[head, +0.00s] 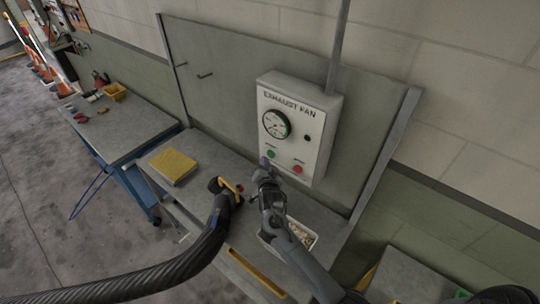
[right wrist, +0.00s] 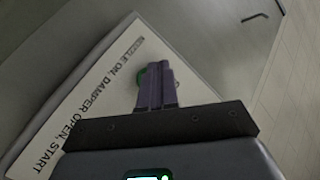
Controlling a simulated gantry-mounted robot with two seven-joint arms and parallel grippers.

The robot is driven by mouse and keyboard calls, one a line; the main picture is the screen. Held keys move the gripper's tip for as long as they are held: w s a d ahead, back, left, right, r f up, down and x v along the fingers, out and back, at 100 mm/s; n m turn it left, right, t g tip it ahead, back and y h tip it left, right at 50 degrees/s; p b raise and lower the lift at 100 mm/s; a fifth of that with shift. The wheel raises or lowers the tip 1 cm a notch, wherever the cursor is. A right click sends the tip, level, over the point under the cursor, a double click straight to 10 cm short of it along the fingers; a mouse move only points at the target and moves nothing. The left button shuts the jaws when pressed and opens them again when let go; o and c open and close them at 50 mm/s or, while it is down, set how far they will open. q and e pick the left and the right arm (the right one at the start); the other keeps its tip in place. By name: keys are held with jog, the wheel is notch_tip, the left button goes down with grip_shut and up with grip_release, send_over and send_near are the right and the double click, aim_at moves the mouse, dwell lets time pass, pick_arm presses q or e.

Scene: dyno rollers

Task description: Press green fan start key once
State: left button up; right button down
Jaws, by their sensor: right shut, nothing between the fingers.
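The grey control box (head: 315,128) labelled EXHAUST FAN hangs on the back panel, with a dial, a dark round light, a green key (head: 271,154) at lower left and a red key (head: 298,169) to its right. My right gripper (head: 264,162) is shut and empty, its fingertips just below and left of the green key. In the right wrist view, the shut fingers (right wrist: 156,72) cover most of the green key (right wrist: 141,77); only its edge shows beside them. I cannot tell whether the tips touch it. My left gripper is not in view.
A black hose with a nozzle and yellow handle (head: 232,188) lies across the bench, left of my right arm. A yellow pad (head: 173,165) is on the bench; a white tray (head: 307,238) sits partly behind my arm. Another bench (head: 118,128) stands at left.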

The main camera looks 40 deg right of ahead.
jog(key=shift+w+d, duration=0.1)
jog(key=shift+d, duration=0.75)
dwell(1.1)
jog(key=shift+a, duration=0.8)
dwell(0.3)
jog(key=a, duration=0.2)
jog(key=s+a+p, duration=0.1)
jog(key=a, duration=0.2)
jog(key=shift+p, duration=0.3)
dwell(0.6)
